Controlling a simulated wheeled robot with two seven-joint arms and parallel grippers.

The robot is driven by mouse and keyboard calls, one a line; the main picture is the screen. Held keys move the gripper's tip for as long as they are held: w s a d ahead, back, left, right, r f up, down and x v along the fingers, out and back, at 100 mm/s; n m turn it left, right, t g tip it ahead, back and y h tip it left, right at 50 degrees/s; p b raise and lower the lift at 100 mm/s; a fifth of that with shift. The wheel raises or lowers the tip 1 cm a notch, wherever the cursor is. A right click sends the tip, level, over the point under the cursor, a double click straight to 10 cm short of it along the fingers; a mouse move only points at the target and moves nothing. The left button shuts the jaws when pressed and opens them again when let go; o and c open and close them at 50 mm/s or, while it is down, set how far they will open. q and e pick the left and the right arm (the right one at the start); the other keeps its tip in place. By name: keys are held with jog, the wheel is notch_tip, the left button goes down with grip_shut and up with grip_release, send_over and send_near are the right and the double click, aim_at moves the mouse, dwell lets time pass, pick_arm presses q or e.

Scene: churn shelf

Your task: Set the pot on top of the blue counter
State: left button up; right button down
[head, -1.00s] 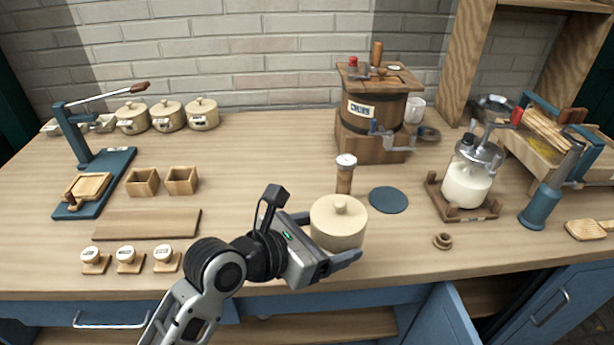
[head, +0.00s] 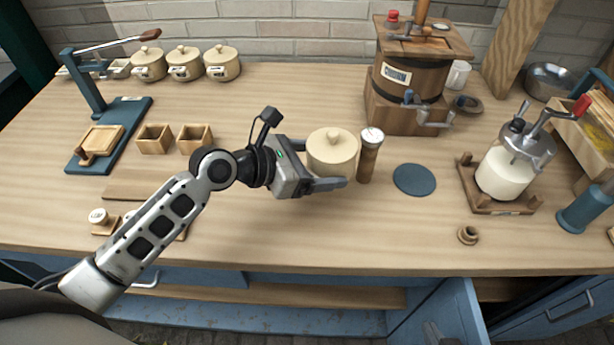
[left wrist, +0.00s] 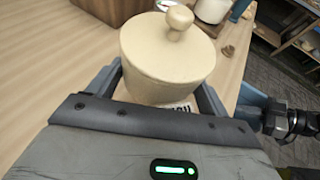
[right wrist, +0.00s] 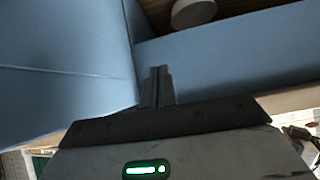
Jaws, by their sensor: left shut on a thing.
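The cream lidded pot (head: 333,150) is between the fingers of my left gripper (head: 322,167), which is shut on it. The pot is upright over the wooden top of the blue counter (head: 330,235); I cannot tell whether its base touches. The left wrist view shows the pot (left wrist: 168,58) with its round knob and part of a label, a finger on each side. My right gripper (right wrist: 157,85) has its fingers together, low beside blue cabinet panels, with nothing visible between them.
A wooden shaker (head: 369,158) stands just right of the pot. A round blue mat (head: 414,180) lies beyond it. The churn (head: 410,85), a jar on a stand (head: 503,172) and lidded pots (head: 222,62) are further off. A blue cabinet door (head: 440,315) hangs open below.

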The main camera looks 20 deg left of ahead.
aim_at(309, 167)
pick_arm(q)
jog(key=shift+w+a+f+b, duration=0.15)
jog(key=shift+w+a+f, duration=0.05)
jog(key=shift+a+f, duration=0.3)
jog(key=shift+w+a+f+b, duration=0.2)
jog(key=shift+a+f, duration=0.15)
jog(key=shift+f, duration=0.2)
jog(key=shift+w+a+f, duration=0.15)
jog(key=shift+a+f, duration=0.15)
jog(key=shift+f, duration=0.1)
jog(key=f, duration=0.2)
jog(key=f+b, duration=0.1)
jog(key=shift+w+a+f, duration=0.1)
jog(key=shift+a+f, duration=0.05)
jog(key=shift+a, duration=0.15)
jog(key=shift+f, duration=0.1)
pick_arm(e)
jog(key=shift+w+a+f, duration=0.15)
jog(key=shift+w+f, duration=0.1)
jog(key=shift+w, duration=0.05)
pick_arm(q)
jog(key=shift+f, duration=0.15)
